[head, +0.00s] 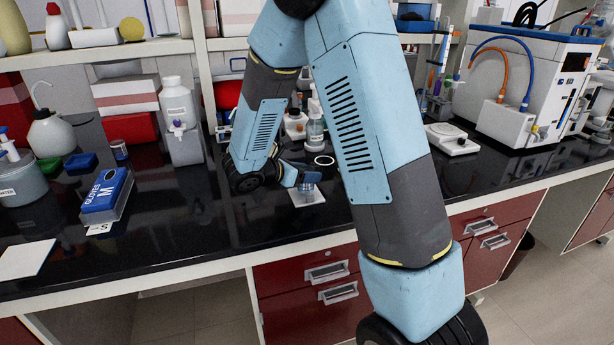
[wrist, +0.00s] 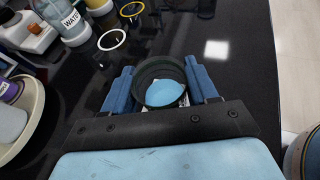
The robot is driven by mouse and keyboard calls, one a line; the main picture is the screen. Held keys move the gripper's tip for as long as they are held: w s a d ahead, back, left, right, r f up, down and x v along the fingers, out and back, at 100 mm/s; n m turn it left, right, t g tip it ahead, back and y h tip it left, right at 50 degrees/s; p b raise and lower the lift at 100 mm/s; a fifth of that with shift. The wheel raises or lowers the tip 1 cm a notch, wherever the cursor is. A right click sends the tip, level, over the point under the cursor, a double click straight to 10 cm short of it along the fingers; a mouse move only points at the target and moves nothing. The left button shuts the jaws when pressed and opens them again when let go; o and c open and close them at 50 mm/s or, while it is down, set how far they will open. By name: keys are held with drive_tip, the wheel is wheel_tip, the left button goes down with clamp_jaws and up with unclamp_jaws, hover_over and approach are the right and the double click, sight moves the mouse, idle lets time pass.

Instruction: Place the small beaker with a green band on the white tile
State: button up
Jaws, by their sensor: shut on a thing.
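The small beaker (wrist: 146,71) is between my gripper's two blue fingers in the wrist view, seen from above as a dark greenish round rim. In the head view the beaker (head: 306,187) shows small beneath my gripper (head: 304,178), and its band colour is hard to make out. My gripper (wrist: 163,88) is shut on it. The white tile (head: 314,197) lies on the black bench directly under the beaker. In the wrist view only slivers of white show beside the beaker. I cannot tell whether the beaker's base touches the tile.
A white ring (wrist: 112,39) and a yellow ring (wrist: 132,9) stand just beyond the gripper, with a water bottle (wrist: 66,20) behind. A glove box (head: 106,190) and a white square (head: 27,259) are at the left. A balance (head: 452,139) is at the right.

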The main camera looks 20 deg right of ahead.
drive_tip(key=shift+f, duration=0.55)
drive_tip(key=o, duration=1.2)
